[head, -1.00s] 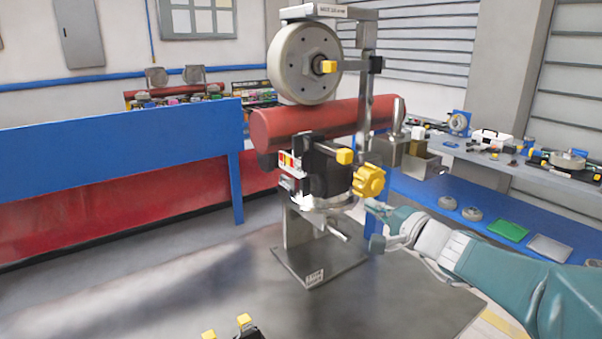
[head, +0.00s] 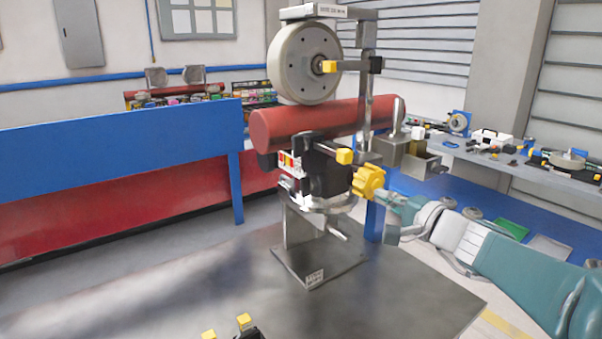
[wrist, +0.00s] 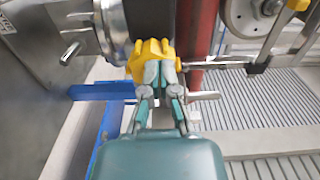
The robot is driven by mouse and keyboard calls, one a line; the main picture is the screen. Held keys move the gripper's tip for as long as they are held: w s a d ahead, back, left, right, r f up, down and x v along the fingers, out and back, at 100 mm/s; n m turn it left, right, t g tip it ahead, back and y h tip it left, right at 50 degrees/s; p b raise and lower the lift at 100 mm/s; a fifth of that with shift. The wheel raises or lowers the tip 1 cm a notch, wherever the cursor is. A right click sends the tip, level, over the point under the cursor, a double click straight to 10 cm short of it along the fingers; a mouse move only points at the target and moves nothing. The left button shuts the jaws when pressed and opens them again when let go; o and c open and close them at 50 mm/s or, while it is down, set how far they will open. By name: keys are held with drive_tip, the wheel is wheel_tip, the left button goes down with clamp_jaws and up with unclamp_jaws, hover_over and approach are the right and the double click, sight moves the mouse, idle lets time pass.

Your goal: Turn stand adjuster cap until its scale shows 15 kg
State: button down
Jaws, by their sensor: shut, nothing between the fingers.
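The stand adjuster cap is a yellow lobed knob (head: 369,182) on the right side of the black body (head: 326,172) of the stand. It also shows in the wrist view (wrist: 151,56). My gripper (head: 383,199) is at the cap's lower right in the head view. In the wrist view my gripper (wrist: 160,70) has its fingers together, with the tips at the cap's near edge and overlapping it. I cannot tell whether they touch it.
Above the cap are a red tube (head: 320,124), a pale wheel (head: 303,62) and a yellow-tipped lever (head: 344,156). A metal handle (head: 337,235) sticks out below. A grey table (head: 400,300) lies under the stand.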

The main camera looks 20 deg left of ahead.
drive_tip(key=shift+x, duration=2.85)
drive_tip(key=shift+w+d+f, duration=0.15)
drive_tip(key=shift+w+d, duration=0.05)
drive_tip(key=shift+d, duration=0.05)
drive_tip(key=shift+f, duration=0.3)
drive_tip(key=shift+f, duration=0.85)
drive_tip(key=shift+s+a, duration=0.1)
drive_tip(key=shift+s, duration=0.15)
drive_tip(key=v, duration=0.5)
drive_tip(key=shift+s+d, duration=0.25)
drive_tip(key=shift+s, duration=0.1)
